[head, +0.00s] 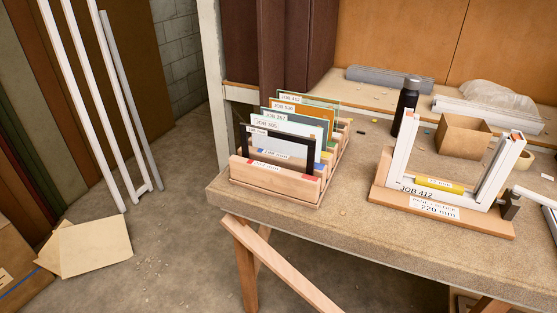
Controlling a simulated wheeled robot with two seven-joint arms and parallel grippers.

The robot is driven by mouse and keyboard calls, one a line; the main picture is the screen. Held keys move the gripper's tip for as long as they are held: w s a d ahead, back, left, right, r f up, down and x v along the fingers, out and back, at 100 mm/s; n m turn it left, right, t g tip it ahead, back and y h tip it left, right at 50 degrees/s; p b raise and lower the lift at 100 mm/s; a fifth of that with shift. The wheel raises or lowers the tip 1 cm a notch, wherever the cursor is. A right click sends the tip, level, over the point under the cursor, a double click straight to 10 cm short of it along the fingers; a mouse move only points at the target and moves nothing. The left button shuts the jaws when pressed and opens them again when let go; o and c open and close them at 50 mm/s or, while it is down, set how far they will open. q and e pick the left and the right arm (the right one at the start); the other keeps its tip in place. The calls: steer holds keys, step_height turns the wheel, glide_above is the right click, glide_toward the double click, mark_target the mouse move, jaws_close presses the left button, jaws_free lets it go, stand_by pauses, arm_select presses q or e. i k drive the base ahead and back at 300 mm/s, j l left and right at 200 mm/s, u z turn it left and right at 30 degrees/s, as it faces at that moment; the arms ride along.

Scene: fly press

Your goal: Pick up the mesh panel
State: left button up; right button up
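A wooden slotted rack (275,184) stands at the left end of the workbench and holds several upright panels, one behind another. The front panel has a black frame (311,160). Behind it are a pale panel with a JOB 305 label (267,124), then ones labelled JOB 357 and JOB 530. The rearmost, a green-edged panel (322,99), carries a label that seems to read JOB 412. Most of each panel is hidden by the one in front. Which of them is mesh is too small to tell. Neither of my grippers is in view.
A white U-shaped frame marked JOB 412 (417,191) stands on a wooden base (385,197) to the right. Behind it are a black bottle (405,104) and a cardboard box (461,137). Bare benchtop (345,212) lies between rack and frame. White bars (92,100) lean at left.

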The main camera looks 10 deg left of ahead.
mark_target(281, 149)
steer(key=j+z, duration=0.1)
steer(key=z, duration=0.3)
steer(key=j+z, duration=0.15)
steer(key=z, duration=0.3)
steer(key=j+z, duration=0.35)
steer(key=j, duration=0.4)
steer(key=k+j+z, duration=0.15)
steer(key=j+z, duration=0.2)
steer(key=j, duration=0.7)
steer(key=k+j, duration=0.15)
steer(key=j, duration=0.5)
steer(key=k+z, duration=0.05)
